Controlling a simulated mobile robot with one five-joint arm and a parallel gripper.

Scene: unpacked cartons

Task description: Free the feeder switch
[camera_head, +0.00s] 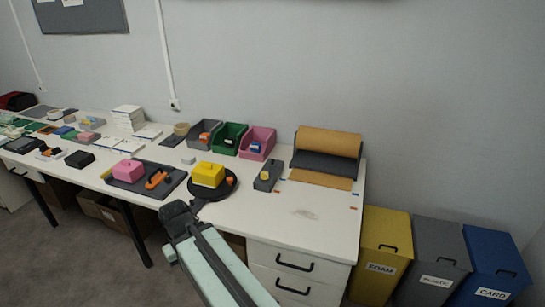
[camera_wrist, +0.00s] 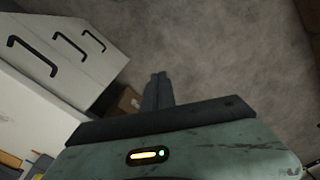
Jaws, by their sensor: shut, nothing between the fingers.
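No label in view names the feeder switch. A dark grey block with a small yellow-orange knob (camera_head: 265,175) stands on the white desk, just left of the brown paper roll (camera_head: 330,141); it may be the switch, but I cannot tell. Whether anything blocks its knob is too small to see. My gripper (camera_wrist: 158,78) is shut and empty in the wrist view, over the grey floor beside the drawers. In the head view my arm reaches to the desk's front edge, well left of the block, and the fingers cannot be made out.
A yellow block (camera_head: 207,174) sits on a black round plate (camera_head: 226,190). Left of it a dark tray (camera_head: 140,187) holds a pink block and an orange piece. Grey, green and pink bins (camera_head: 257,144) stand behind. White drawers (camera_head: 290,265) and waste bins (camera_head: 382,255) are at right.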

